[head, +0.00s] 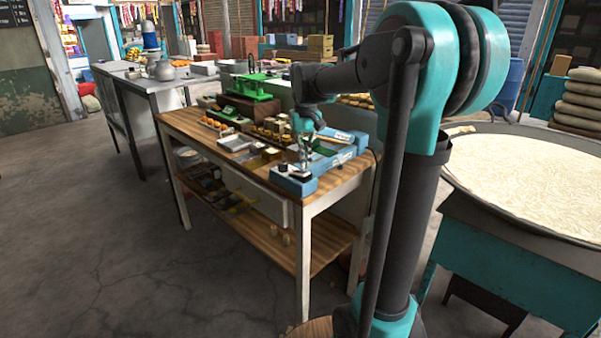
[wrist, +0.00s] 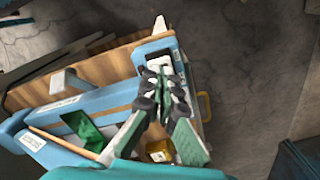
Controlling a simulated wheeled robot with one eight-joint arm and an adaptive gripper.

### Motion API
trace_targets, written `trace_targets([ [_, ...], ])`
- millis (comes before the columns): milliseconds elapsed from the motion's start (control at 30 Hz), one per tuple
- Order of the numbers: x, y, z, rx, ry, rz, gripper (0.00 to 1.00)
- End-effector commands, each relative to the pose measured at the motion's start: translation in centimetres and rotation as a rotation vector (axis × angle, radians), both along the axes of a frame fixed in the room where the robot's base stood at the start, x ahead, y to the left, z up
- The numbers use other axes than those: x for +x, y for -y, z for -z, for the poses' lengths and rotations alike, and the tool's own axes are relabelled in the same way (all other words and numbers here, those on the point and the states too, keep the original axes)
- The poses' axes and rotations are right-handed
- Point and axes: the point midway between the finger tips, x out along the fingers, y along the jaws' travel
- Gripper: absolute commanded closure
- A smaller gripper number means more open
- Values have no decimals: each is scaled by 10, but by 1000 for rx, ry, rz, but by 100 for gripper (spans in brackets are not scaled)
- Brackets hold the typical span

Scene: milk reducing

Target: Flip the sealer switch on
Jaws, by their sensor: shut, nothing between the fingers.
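The blue sealer (head: 345,157) lies along the right part of the wooden table in the head view. Its near end (head: 296,186) bears a dark panel with a small pale part, perhaps the switch. In the wrist view, the sealer's blue end (wrist: 142,54) also shows a white part at the fingertips. My gripper (head: 305,168) points down just over that near end. In the wrist view, my gripper (wrist: 163,76) is shut with nothing between its fingers. Fingertips hide part of the panel, so I cannot tell contact or the switch's position.
The wooden table (head: 185,122) also holds a green scale (head: 250,88), a pale tray (head: 236,143) and several small brown items. A green sheet (wrist: 88,128) and a thin wooden stick (wrist: 62,140) lie by the sealer. A large round pan (head: 525,180) stands at right. Floor before the table is clear.

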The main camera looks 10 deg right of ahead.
Motion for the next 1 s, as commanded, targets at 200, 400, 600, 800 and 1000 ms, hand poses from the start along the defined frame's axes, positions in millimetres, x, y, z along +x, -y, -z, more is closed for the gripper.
trace_targets([
  [200,0,0,0,0,0,0,100],
  [400,0,0,2,0,0,0,100],
  [600,0,0,5,0,0,0,100],
  [800,0,0,8,0,0,0,100],
  [1000,0,0,11,0,0,0,100],
])
